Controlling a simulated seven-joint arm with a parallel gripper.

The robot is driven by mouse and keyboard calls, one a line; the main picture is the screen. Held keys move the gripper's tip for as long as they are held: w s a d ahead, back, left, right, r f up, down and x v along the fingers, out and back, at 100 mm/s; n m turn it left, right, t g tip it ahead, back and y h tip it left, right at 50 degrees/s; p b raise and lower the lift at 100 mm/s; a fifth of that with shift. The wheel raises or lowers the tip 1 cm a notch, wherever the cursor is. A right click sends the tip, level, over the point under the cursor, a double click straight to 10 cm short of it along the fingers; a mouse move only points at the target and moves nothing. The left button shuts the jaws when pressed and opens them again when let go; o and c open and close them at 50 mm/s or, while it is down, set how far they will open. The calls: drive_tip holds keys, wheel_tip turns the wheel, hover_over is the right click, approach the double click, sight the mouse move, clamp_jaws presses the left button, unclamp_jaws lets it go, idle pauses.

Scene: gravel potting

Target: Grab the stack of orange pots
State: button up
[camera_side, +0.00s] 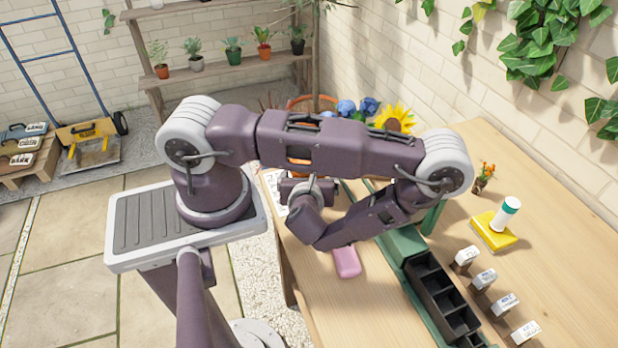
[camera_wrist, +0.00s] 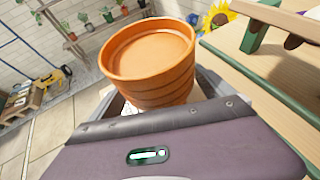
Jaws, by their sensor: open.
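The stack of orange pots (camera_wrist: 150,62) stands just beyond my gripper in the wrist view, with its open top and several stacked rims showing. My gripper (camera_wrist: 158,92) is open, with grey finger parts showing at both sides of the stack's lower portion. The stack's base is hidden behind the gripper body, and I cannot tell whether the fingers touch it. In the side view, my arm covers most of this area; only a small orange patch (camera_side: 300,161) shows under the arm link.
A wooden bench (camera_side: 540,240) holds a green tray with black cells (camera_side: 440,295), a pink item (camera_side: 345,262), a yellow sponge (camera_side: 492,232) and several labelled blocks (camera_side: 482,280). A sunflower (camera_side: 394,118) and blue flowers stand at the bench's back. A potted-plant shelf is behind.

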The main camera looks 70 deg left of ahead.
drive_tip(key=c, duration=1.6)
drive_tip(key=shift+o, duration=0.2)
drive_tip(key=shift+r, duration=0.1)
